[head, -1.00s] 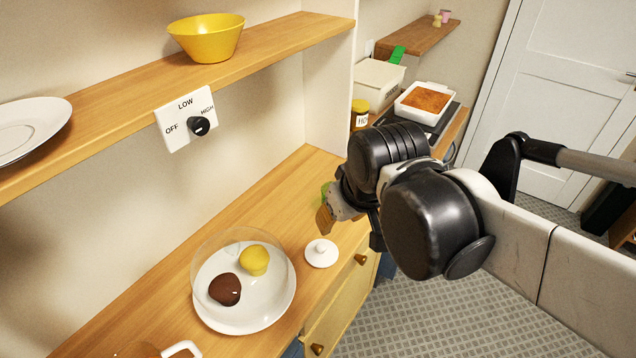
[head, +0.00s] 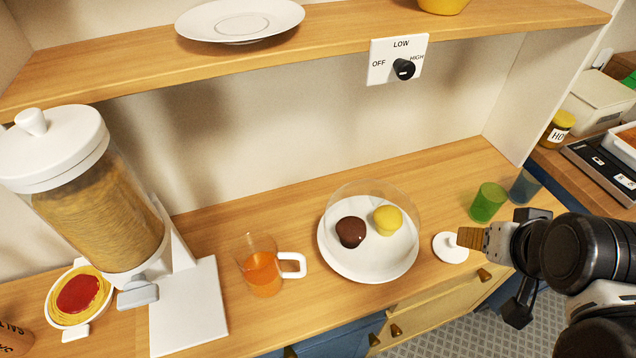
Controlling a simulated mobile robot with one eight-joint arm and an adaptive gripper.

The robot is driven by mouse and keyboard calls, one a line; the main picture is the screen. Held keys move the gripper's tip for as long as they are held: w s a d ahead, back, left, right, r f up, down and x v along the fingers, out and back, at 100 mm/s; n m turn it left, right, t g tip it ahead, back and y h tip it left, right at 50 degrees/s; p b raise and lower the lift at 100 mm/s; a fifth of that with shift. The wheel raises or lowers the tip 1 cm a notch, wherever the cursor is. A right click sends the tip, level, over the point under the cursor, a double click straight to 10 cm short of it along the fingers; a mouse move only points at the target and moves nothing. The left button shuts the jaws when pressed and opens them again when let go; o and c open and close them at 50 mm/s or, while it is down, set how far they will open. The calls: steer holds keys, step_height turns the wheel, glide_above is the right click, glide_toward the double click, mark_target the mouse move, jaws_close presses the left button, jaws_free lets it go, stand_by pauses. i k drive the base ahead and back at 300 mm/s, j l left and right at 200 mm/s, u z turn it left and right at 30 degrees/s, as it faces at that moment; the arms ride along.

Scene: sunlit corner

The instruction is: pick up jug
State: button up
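The jug (head: 262,272) is a clear vessel with orange liquid in it and a white handle on its right side. It stands upright on the wooden counter, left of the middle in the head view. My gripper (head: 484,240) is at the right of the view, well to the right of the jug and apart from it. One tan-tipped finger points left; the other fingertip does not show clearly, so I cannot tell how far it is open. Nothing shows held in it.
A plate (head: 340,268) with two cupcake-like items under a clear dome stands between jug and gripper. A white lid (head: 448,250) and green cup (head: 488,203) are near the gripper. A pasta dispenser (head: 100,215) stands left of the jug. A shelf (head: 330,45) runs above.

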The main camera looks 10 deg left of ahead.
mark_target(265, 282)
steer(key=k+u, duration=0.1)
steer(key=u, duration=1.5)
steer(key=k+j+z, duration=0.1)
steer(key=j, duration=0.35)
steer(key=k+j+z, duration=0.1)
steer(key=j, duration=0.3)
steer(key=k+j+z, duration=0.15)
steer(key=j, duration=0.25)
steer(key=k+j+z, duration=0.1)
steer(key=j, duration=0.3)
steer(key=k+j+z, duration=0.1)
steer(key=k+j, duration=0.2)
steer(key=j, duration=0.05)
